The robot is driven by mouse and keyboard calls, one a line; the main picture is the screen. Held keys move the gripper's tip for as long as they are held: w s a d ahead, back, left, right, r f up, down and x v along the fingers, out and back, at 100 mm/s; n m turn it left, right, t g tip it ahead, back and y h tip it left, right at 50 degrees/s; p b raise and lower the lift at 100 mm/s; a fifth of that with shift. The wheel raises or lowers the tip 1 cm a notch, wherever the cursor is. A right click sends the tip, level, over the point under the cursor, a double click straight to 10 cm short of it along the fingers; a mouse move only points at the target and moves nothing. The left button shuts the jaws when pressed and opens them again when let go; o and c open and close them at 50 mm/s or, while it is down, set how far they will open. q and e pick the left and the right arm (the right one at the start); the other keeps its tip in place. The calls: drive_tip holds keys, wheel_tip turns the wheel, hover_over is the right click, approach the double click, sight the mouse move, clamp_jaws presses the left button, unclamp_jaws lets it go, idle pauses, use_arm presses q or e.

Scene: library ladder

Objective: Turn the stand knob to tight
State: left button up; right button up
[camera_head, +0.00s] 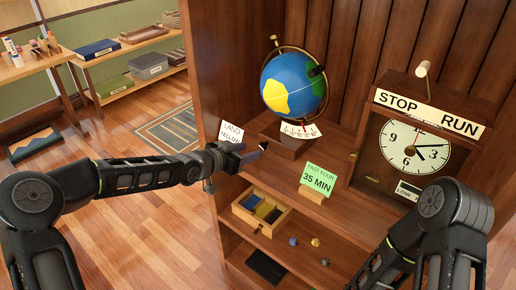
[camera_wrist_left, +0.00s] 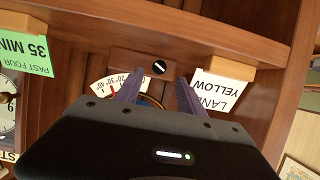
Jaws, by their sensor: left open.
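The globe (camera_head: 293,84), blue with green and yellow land, stands on a wooden stand (camera_head: 287,142) on the cabinet shelf. In the left wrist view, which is upside down, the stand's front (camera_wrist_left: 124,59) carries a small round black knob (camera_wrist_left: 159,67) with a slanted white line. A white scale card (camera_wrist_left: 103,84) with numbers and a red mark is beside it; it also shows in the head view (camera_head: 300,131). My left gripper (camera_head: 254,153) is in front of the stand, open, its fingers (camera_wrist_left: 158,84) on either side of the knob and apart from it. My right gripper is out of view.
A white LAND YELLOW card (camera_head: 231,133) stands left of the stand, and a green 35 MIN card (camera_head: 319,179) to the right. A STOP/RUN clock (camera_head: 413,147) is farther right. Below are a divided tray (camera_head: 246,213) and small loose pieces. Floor at left is open.

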sight(262, 147)
use_arm(q)
drive_tip(key=x, duration=0.5)
drive_tip(key=shift+w+d+f+p, duration=0.15)
drive_tip(key=shift+w+d+p, duration=0.1)
drive_tip(key=shift+w+p, duration=0.1)
drive_tip(key=shift+s, duration=0.1)
drive_tip(key=shift+c, duration=0.5)
clamp_jaws()
